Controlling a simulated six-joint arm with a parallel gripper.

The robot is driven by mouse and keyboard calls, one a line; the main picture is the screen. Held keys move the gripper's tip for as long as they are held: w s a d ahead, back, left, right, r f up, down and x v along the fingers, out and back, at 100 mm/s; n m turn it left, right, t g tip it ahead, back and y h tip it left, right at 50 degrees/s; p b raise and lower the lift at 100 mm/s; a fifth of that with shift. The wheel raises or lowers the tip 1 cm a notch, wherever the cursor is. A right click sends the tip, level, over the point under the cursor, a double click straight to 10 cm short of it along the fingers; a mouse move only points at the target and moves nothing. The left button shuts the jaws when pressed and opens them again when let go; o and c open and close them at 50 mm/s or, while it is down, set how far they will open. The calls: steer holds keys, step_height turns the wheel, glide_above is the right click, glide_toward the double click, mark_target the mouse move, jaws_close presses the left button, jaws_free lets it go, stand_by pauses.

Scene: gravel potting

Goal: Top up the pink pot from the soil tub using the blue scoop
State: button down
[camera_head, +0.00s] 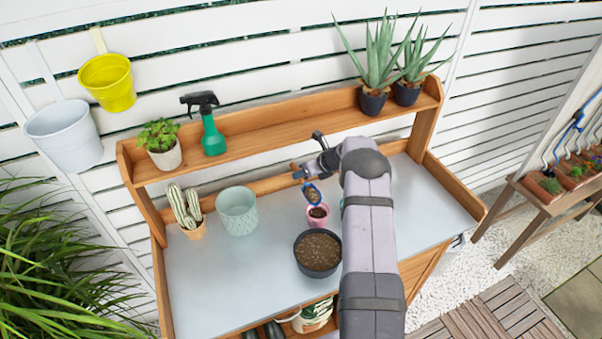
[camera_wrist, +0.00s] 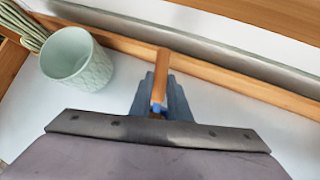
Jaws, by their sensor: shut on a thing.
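The blue scoop (camera_head: 313,193) is held just above and slightly behind the pink pot (camera_head: 319,222), its bowl tilted toward the pot. Some brown shows in the bowl. The pink pot stands on the metal bench top, with dark soil visible inside. The soil tub (camera_head: 300,262), a dark round pot full of brown soil, stands in front of the pink pot. My gripper (camera_head: 306,172) is shut on the scoop's wooden handle. In the wrist view, my gripper (camera_wrist: 160,100) clasps that handle (camera_wrist: 162,65); the scoop's bowl and both pots are hidden there.
A pale green pot (camera_head: 237,213) and a potted cactus (camera_head: 186,208) stand on the left of the bench. The raised shelf (camera_head: 270,128) behind holds a spray bottle (camera_head: 211,136) and potted plants. The bench top between the green pot and soil tub is clear.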

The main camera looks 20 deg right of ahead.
steer(key=shift+s+d+r+t, duration=0.1)
steer(key=shift+s+r+t, duration=0.25)
steer(key=shift+t, duration=0.15)
steer(key=shift+b, duration=0.4)
steer(key=shift+s+d+r+t+y+b, duration=0.15)
steer(key=shift+s+r+t+y+b, duration=0.5)
steer(key=shift+b, duration=3.15)
steer(key=shift+s+d+r+t+b, duration=0.15)
steer(key=shift+s+r+t+b, duration=0.4)
steer(key=shift+b, duration=1.75)
steer(key=shift+s+d+r+t+b, duration=0.15)
steer(key=shift+s+t+b, duration=0.65)
steer(key=shift+b, duration=1.5)
steer(key=shift+w+a+r+p, duration=0.15)
steer(key=shift+w+p, duration=0.1)
steer(key=shift+p, duration=0.3)
